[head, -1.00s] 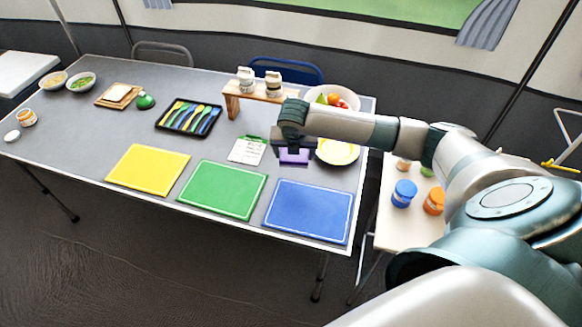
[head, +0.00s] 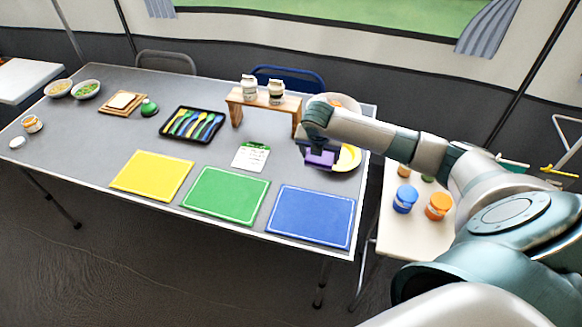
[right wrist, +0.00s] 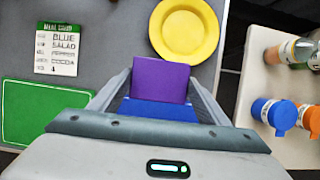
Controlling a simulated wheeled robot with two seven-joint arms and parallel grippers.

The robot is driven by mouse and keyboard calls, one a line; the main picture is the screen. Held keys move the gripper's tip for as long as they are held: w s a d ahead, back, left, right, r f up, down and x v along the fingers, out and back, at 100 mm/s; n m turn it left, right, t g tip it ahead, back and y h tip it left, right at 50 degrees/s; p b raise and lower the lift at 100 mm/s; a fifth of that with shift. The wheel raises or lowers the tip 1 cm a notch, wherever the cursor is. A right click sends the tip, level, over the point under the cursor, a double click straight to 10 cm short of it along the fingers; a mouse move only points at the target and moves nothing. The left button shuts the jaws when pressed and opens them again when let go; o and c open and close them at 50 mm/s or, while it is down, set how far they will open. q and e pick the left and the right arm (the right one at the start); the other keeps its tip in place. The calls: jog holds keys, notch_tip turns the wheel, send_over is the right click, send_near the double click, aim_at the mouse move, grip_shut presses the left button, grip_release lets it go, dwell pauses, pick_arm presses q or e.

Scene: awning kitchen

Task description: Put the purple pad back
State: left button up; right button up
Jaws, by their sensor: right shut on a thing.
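My right gripper (head: 318,146) is shut on the purple pad (head: 320,157) and holds it in front of the yellow plate on the table's right side. In the right wrist view, the purple pad (right wrist: 160,80) sits between the two fingers (right wrist: 158,92), just below the yellow plate in the picture. I cannot tell how high the pad is above the table. The gripper and arm partly hide the plate in the head view. My left gripper is not in view.
Yellow (head: 151,176), green (head: 226,195) and blue (head: 311,217) boards lie along the front edge. A menu card (head: 251,156), cutlery tray (head: 192,124), wooden riser (head: 264,104) and yellow plate (head: 349,157) stand behind. A side table (head: 410,232) holds blue and orange jars.

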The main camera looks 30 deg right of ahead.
jog(key=w+a+f, duration=0.1)
jog(key=w+f, duration=0.1)
jog(key=w, duration=0.1)
jog(key=w+a+f+p, duration=0.1)
jog(key=w+a+f, duration=0.1)
jog(key=w, duration=0.1)
jog(key=w+a+f+p, duration=0.1)
jog(key=w+a+f, duration=0.1)
jog(key=shift+w+a, duration=0.15)
jog(key=shift+w, duration=0.25)
jog(key=shift+f, duration=0.15)
notch_tip(320, 180, down, 3)
jog(key=shift+r+p, duration=0.2)
jog(key=shift+p, duration=0.45)
jog(key=shift+f, duration=0.6)
jog(key=shift+f, duration=0.1)
jog(key=o, duration=1)
